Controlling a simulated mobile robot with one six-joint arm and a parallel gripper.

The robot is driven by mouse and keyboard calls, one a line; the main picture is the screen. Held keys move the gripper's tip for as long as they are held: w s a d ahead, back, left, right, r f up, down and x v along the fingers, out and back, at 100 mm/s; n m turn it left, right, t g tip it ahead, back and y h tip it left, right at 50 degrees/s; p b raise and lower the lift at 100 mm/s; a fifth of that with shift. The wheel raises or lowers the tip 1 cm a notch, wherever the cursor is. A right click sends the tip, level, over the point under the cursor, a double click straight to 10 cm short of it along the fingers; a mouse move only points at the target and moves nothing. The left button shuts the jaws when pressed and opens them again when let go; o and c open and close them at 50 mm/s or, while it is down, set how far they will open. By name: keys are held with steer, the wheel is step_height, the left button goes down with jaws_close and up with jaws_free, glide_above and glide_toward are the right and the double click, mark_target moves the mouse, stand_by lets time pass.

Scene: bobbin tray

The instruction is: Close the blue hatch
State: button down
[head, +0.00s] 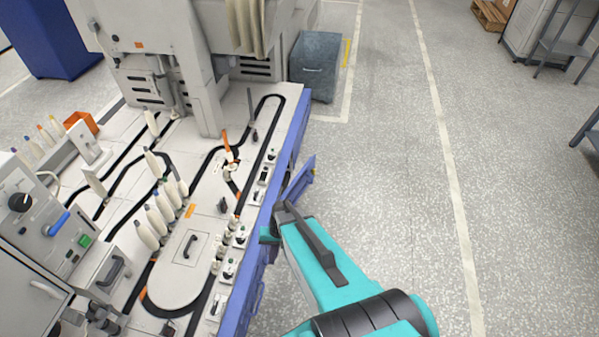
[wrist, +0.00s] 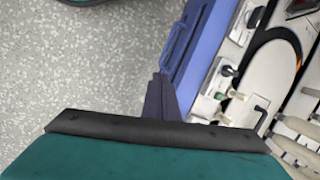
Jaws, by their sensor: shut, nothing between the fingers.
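The blue hatch (head: 301,179) is a flat blue panel on the blue side of the machine. In the head view it stands out from that side at an angle, so it is open. In the wrist view a blue panel with a bar-like blue handle (wrist: 173,48) lies just beyond my fingertips. My gripper (head: 284,207) is shut and empty beside the machine's blue side, at the near end of the hatch. In the wrist view the closed fingers (wrist: 160,78) are close to the handle's lower end; I cannot tell whether they touch.
The white machine top (head: 205,205) carries several cream bobbins (head: 160,215), a black track and small fittings along its edge. A grey bin (head: 316,66) stands on the floor beyond the machine. The speckled floor (head: 400,190) to the right is clear.

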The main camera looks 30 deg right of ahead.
steer(key=s+a+r+n+g+h+p, duration=0.1)
steer(key=s+a+r+n+g+p, duration=0.1)
steer(key=s+r+p, duration=0.4)
steer(key=s+a+r+n+g+h+p, duration=0.2)
steer(key=s+r+p, duration=0.5)
steer(key=s, duration=0.8)
step_height(320, 180, up, 2)
steer(key=shift+s+a+n, duration=0.15)
steer(key=shift+a+n, duration=0.25)
steer(key=shift+n, duration=0.2)
steer(key=shift+a, duration=0.15)
